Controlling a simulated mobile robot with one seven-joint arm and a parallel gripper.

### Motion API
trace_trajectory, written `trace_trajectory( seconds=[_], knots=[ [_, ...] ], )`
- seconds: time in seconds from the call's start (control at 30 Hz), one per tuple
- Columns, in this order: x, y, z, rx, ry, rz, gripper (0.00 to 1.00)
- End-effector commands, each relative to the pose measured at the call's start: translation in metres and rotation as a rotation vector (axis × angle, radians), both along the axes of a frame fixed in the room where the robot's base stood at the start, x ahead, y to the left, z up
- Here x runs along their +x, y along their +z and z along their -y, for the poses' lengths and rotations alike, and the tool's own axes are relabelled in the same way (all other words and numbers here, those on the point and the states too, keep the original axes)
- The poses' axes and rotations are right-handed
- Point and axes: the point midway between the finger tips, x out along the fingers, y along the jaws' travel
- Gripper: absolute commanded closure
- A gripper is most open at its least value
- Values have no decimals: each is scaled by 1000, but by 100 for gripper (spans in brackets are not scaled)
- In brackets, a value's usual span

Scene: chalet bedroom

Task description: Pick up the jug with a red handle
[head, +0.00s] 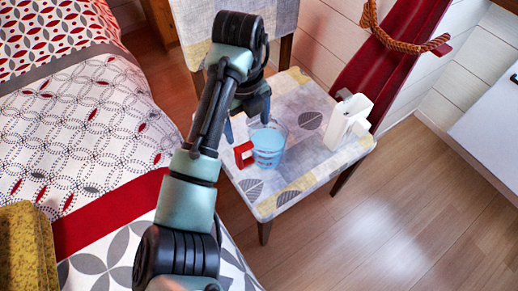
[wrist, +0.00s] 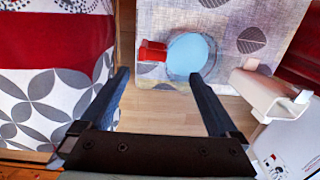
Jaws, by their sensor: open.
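The jug (head: 268,150) is clear with light blue inside and has a red handle (head: 243,155) on its left side. It stands upright on the seat of a patterned chair (head: 300,178). In the wrist view the jug (wrist: 188,54) shows from above, with its red handle (wrist: 152,51) to the left. My gripper (head: 247,118) is above the chair seat, close to the jug in the head view. In the wrist view my gripper (wrist: 160,85) has its two fingers wide apart with nothing between them, and the jug lies beyond the fingertips.
A white object (head: 347,121) stands on the seat right of the jug; it also shows in the wrist view (wrist: 270,92). A bed (head: 80,110) lies left of the chair. A red sled-like piece with rope (head: 392,55) leans behind. Wooden floor (head: 400,215) is clear at the right.

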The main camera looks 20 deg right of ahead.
Motion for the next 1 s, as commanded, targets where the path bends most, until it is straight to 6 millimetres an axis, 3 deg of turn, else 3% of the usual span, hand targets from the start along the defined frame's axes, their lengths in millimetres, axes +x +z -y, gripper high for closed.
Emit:
trace_trajectory(
  seconds=[0.1, 0.43, 0.77, 1.0],
  knots=[
    [-7, -19, -9, 35, -50, -47, 4],
    [-8, -76, -10, 38, -59, -55, 4],
    [-6, -98, -10, 37, -58, -52, 4],
    [0, -131, -10, 38, -57, -52, 4]
  ],
)
